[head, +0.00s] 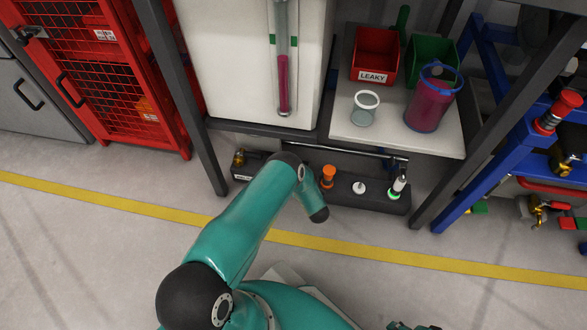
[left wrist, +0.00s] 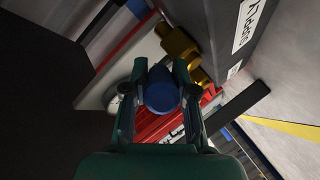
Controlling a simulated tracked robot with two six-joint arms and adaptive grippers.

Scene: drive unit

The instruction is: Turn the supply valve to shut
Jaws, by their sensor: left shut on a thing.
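In the left wrist view my left gripper (left wrist: 161,72) is shut on a blue knob (left wrist: 161,94), with one finger on each side. Brass fittings (left wrist: 177,42) sit just beyond the knob, beside a dark box with a white label (left wrist: 248,25) that seems to read SUPPLY. In the head view a brass valve (head: 238,158) stands at the left end of the low dark block, left of my teal arm. My left gripper is hidden there behind my arm. The knob's turn position cannot be told. My right gripper is not in view.
The dark block (head: 340,196) carries an orange knob (head: 328,176), a white knob (head: 359,187) and a green-ringed fitting (head: 397,187). A grey post (head: 188,110) stands to the left. Above is a shelf (head: 445,142) with bins and cups. The floor in front is clear.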

